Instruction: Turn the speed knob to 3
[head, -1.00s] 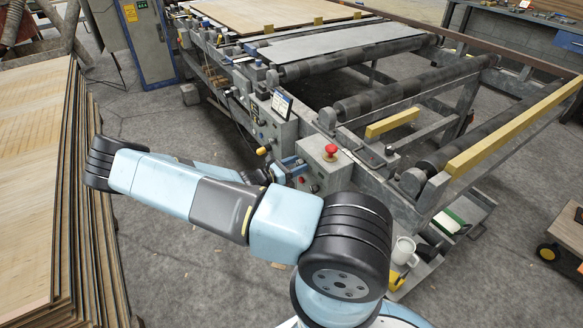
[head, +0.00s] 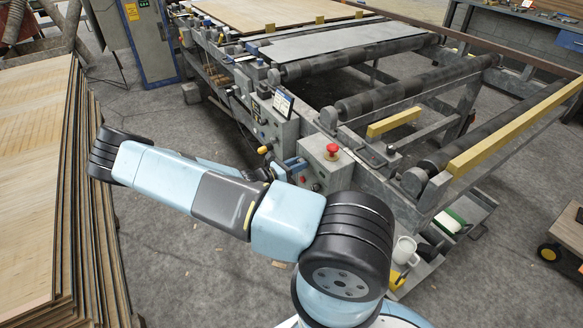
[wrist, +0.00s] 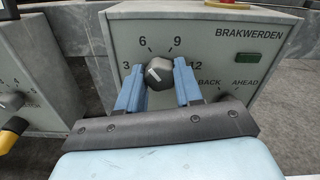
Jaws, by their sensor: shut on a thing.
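A dark round knob (wrist: 163,74) with a white pointer mark sits on the grey control box (wrist: 225,50) in the wrist view. The dial around it reads 3, 6, 9 and 12. The pointer slants up and left, roughly between 3 and 6. My gripper (wrist: 160,82) is shut on the knob, with one blue finger on its left and one on its right.
A red emergency button (head: 332,150) tops the box, close above my gripper. A green button (wrist: 248,58) sits right of the dial. Another panel (wrist: 22,75) with a knob and a yellow-black part stands at left. Veneer stacks (head: 35,170) flank my arm.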

